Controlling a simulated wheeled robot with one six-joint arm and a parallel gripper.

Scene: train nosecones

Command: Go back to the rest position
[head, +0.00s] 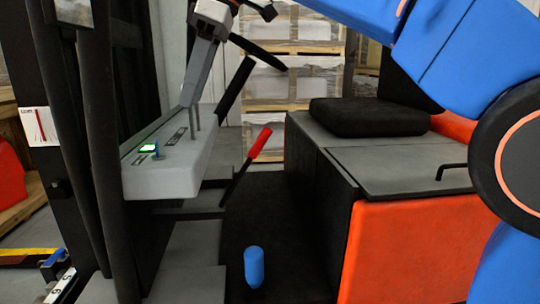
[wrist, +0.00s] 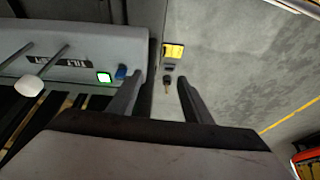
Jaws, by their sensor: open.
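In the wrist view my gripper (wrist: 160,77) has its two dark fingers spread apart, with nothing held between them. A small dark object (wrist: 167,81) below a yellow label (wrist: 173,50) shows in the gap beyond the fingers; I cannot tell its distance. The grey console (wrist: 90,41) with levers, a TILT label and a lit green display (wrist: 104,77) lies left of the fingers. A blue knob (wrist: 122,72) is close to the left finger in the picture.
In the head view the console (head: 170,170) stands left of an orange and grey vehicle body (head: 405,250) with a black seat (head: 368,116). A red-handled lever (head: 260,142) and a blue capsule-shaped object (head: 254,267) are between them. Wrapped pallets (head: 300,80) stand behind.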

